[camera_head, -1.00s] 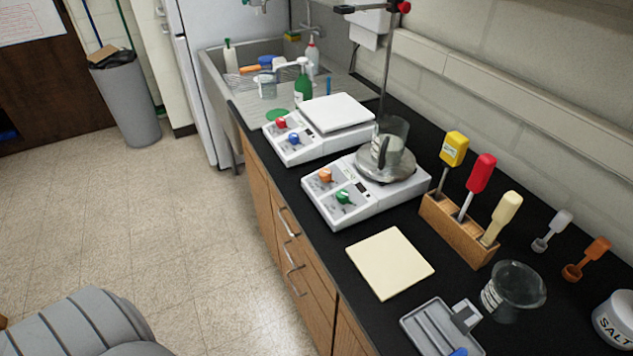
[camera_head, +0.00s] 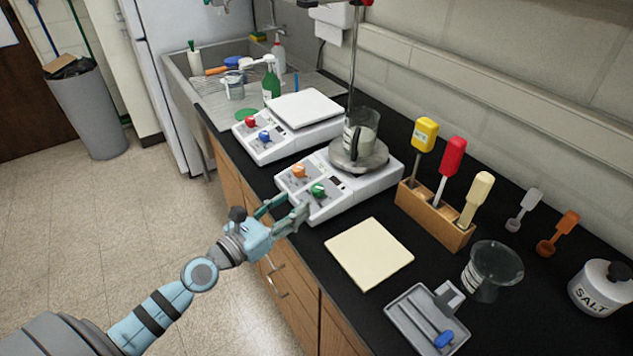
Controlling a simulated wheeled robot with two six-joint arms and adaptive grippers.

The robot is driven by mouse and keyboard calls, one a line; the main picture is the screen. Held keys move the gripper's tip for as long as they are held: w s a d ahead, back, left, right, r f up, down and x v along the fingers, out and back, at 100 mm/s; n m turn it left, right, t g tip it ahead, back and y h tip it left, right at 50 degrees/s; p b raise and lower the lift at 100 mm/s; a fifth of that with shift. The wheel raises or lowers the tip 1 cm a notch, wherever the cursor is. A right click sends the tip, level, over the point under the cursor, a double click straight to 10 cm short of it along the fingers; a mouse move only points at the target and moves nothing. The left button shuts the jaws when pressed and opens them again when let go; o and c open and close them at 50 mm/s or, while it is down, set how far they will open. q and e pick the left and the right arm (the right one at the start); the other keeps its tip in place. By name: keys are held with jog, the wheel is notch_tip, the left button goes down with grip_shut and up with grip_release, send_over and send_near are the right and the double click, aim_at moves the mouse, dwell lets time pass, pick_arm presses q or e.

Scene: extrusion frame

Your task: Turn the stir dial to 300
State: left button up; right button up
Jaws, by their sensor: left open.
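A white stirrer unit (camera_head: 345,196) with a round metal plate stands on the black counter. Its front panel has an orange dial (camera_head: 299,171) and a green dial (camera_head: 318,190). The labels are too small to read, so I cannot tell which dial is for stirring or its setting. A glass beaker (camera_head: 361,131) stands on the plate. My left gripper (camera_head: 297,204) is open and empty at the counter's front edge, just in front of and below the green dial, apparently apart from it. My right gripper is not in view.
A second white unit (camera_head: 290,127) with red and blue dials stands behind, near the sink. A cream square pad (camera_head: 369,252), a grey tray (camera_head: 408,313) and a wooden tool rack (camera_head: 435,218) lie to the right.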

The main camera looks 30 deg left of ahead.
aim_at(316, 188)
pick_arm(q)
jog(key=x, duration=0.9)
jog(key=shift+w+f, duration=0.1)
jog(key=shift+c, duration=0.4)
jog(key=shift+b, duration=0.3)
grip_shut()
